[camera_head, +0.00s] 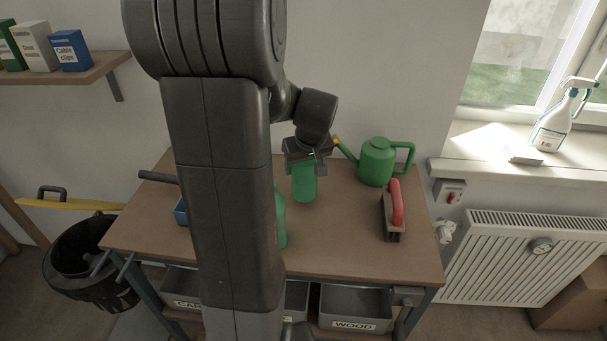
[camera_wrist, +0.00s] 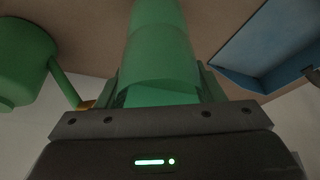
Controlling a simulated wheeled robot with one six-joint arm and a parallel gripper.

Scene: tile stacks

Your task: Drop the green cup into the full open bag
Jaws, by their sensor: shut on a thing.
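My gripper (camera_head: 307,164) is shut on a green cup (camera_head: 304,187) above the middle of the workbench. Whether the cup touches the bench top is unclear. In the wrist view the green cup (camera_wrist: 160,68) fills the space between the fingers. Another green object (camera_head: 281,222), perhaps a bottle, stands nearer the front, partly hidden by my arm. I cannot make out an open bag in either view; my arm covers part of the bench.
A green watering can (camera_head: 376,162) and a red-handled brush (camera_head: 393,212) stand right of the cup. Grey bins (camera_head: 354,305) sit under the bench (camera_head: 340,255). A black bucket (camera_head: 88,275) is at the left.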

